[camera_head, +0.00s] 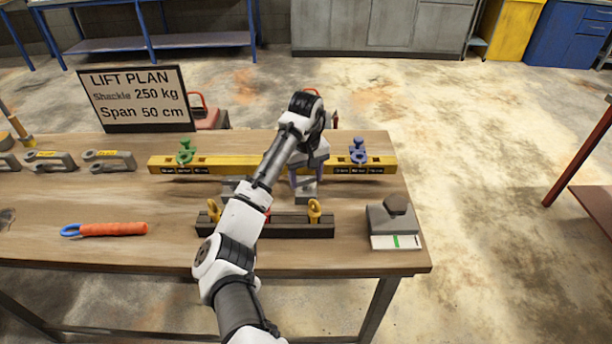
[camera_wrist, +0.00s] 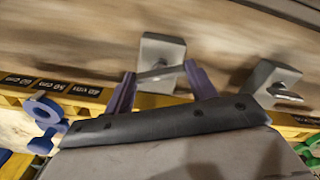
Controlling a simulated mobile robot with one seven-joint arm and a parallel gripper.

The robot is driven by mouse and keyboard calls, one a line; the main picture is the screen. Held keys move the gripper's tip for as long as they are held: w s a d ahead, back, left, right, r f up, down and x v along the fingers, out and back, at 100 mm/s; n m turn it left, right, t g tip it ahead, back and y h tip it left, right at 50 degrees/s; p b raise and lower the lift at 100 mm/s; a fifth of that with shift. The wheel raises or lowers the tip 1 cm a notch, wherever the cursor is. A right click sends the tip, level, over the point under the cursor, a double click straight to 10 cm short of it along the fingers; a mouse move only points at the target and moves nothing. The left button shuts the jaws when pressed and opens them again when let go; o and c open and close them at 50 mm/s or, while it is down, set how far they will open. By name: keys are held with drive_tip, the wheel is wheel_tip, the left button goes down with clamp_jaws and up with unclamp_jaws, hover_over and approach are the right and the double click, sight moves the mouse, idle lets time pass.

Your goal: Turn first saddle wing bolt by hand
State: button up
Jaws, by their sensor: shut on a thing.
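My gripper (camera_head: 305,184) is over the front side of the yellow beam, right of its middle. In the wrist view, its two purple fingers stand either side of a thin grey wing bolt (camera_wrist: 160,71) on a grey saddle block (camera_wrist: 163,48) and are shut on it. The bolt's lower part is hidden. A second grey block with its own metal wing (camera_wrist: 285,93) sits to the right in the wrist view; this block shows left of my gripper in the head view (camera_head: 232,187). The yellow beam (camera_head: 220,164) carries a green shackle (camera_head: 185,153) and a blue shackle (camera_head: 358,153).
A dark rail (camera_head: 285,230) with yellow eye bolts stands in front, partly behind my arm. A grey block with a brown knob (camera_head: 393,218) is at the right corner. Grey shackles (camera_head: 108,160), an orange-handled tool (camera_head: 112,229) and a lift plan sign (camera_head: 137,98) are left.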

drive_tip(key=n, duration=0.5)
drive_tip(key=shift+f+n, duration=0.25)
drive_tip(key=shift+n, duration=0.05)
drive_tip(key=n, duration=1.1)
drive_tip(key=shift+n, duration=0.4)
drive_tip(key=n, duration=0.5)
drive_tip(key=shift+n, duration=0.3)
drive_tip(key=o, duration=1)
drive_tip(key=shift+r, duration=0.1)
drive_tip(key=shift+r, duration=0.1)
